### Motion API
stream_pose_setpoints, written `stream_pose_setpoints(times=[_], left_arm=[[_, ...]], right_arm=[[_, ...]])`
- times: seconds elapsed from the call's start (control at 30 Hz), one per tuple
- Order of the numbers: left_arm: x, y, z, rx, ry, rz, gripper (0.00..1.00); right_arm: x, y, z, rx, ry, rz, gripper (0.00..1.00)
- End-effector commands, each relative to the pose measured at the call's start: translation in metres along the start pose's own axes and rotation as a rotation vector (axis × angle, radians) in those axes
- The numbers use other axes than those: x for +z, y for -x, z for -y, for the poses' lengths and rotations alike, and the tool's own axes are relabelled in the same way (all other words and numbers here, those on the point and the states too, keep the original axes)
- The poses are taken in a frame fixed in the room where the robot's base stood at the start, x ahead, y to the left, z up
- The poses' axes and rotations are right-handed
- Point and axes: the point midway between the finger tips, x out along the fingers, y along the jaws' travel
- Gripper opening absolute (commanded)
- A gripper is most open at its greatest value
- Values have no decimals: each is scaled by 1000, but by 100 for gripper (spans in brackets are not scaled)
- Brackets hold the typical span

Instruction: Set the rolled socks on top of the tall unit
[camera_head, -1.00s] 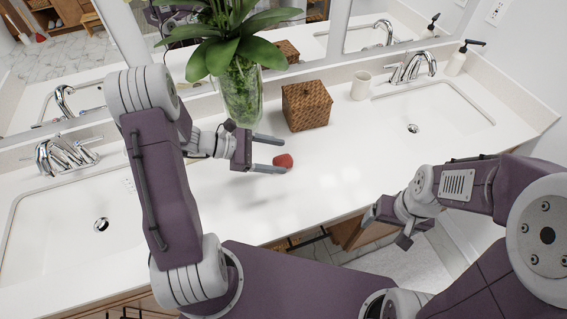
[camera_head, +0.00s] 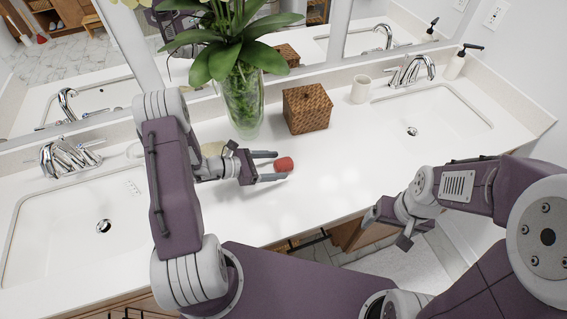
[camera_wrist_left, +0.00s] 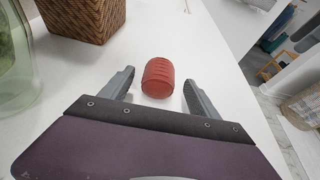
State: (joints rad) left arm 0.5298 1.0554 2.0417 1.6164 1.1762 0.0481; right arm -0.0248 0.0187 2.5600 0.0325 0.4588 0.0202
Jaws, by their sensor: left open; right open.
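The rolled socks (camera_head: 284,164) are a small red roll lying on the white counter. They also show in the left wrist view (camera_wrist_left: 158,77), just ahead of and between the finger ends. My left gripper (camera_head: 278,166) is open, low over the counter, with its fingertips on either side of the near end of the socks. It also shows in the left wrist view (camera_wrist_left: 158,92), not closed on them. My right gripper (camera_head: 388,222) is near the counter's front edge at the right, open and holding nothing visible. I cannot identify the tall unit in these views.
A woven box (camera_head: 307,109) and a glass vase with a plant (camera_head: 243,105) stand behind the socks. A white cup (camera_head: 361,89) and a soap dispenser (camera_head: 456,64) stand farther right. Sinks lie left (camera_head: 75,235) and right (camera_head: 440,110). The counter right of the socks is clear.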

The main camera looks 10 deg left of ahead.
Motion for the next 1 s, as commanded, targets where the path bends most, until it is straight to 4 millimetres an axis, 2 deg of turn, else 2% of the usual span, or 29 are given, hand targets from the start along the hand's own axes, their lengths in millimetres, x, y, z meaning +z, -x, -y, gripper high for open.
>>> stream_pose_setpoints(times=[0.1,0.3,0.37,0.53,0.57,0.83,1.0], left_arm=[[0,-12,0,-1,1,-1,71],[-1,-12,0,1,0,-1,71],[-1,-12,0,1,0,-1,57],[-1,-12,0,1,0,-1,10],[-1,-12,0,1,0,-1,5],[1,-11,0,1,0,-1,5],[17,-4,-1,2,-4,0,5]], right_arm=[[0,2,0,0,0,0,83],[0,1,0,0,0,0,83],[0,1,0,0,0,0,83],[0,1,0,0,0,0,83],[0,1,0,0,0,0,83],[0,1,0,0,0,0,83],[0,-1,0,0,0,0,83]])
